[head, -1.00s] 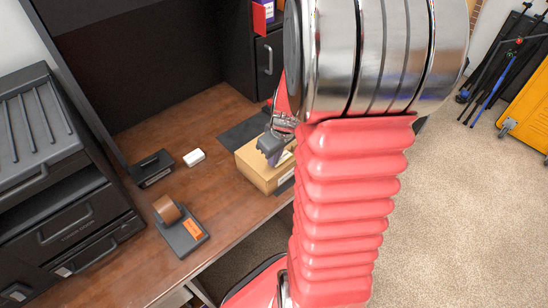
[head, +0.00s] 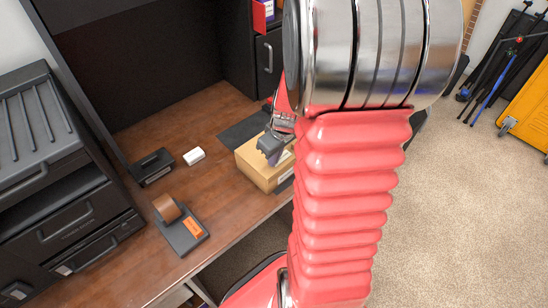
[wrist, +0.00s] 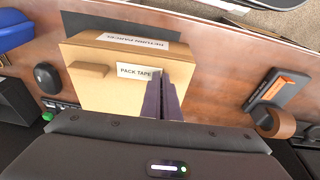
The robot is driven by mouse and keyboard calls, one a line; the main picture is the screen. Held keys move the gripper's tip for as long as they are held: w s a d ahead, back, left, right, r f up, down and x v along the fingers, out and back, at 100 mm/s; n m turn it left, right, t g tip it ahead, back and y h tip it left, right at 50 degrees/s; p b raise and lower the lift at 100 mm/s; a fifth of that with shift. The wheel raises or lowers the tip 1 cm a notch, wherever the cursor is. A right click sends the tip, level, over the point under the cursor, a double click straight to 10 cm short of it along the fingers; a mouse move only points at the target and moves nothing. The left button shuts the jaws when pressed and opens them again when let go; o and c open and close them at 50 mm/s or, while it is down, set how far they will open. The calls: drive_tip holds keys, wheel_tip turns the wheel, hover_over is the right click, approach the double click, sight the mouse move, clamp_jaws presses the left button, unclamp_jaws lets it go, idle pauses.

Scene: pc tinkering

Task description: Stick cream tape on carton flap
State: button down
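The tan carton (head: 262,170) sits at the right end of the wooden desk. In the wrist view the carton (wrist: 98,92) shows a white "PACK TAPE" label (wrist: 136,71) and a "RETURN PARCEL" label (wrist: 133,41) along its far edge. A tan raised piece (wrist: 88,69) lies left of the first label. My gripper (wrist: 162,76) is over the carton, its dark purple fingers close together, with tips beside the "PACK TAPE" label. I cannot make out cream tape between them. My gripper (head: 273,160) is partly hidden behind my arm in the head view.
A tape dispenser (head: 182,232) with a brown roll stands at the desk's front left. A small white block (head: 194,156) and a black box (head: 153,167) lie behind it. Black drawers (head: 75,215) stand at left. The desk between dispenser and carton is clear.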

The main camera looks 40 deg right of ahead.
idle(0.4)
drive_tip(key=c, duration=2)
unclamp_jaws()
drive_tip(key=v, duration=1.3)
drive_tip(key=shift+s+a+r, duration=0.1)
drive_tip(key=shift+r, duration=0.25)
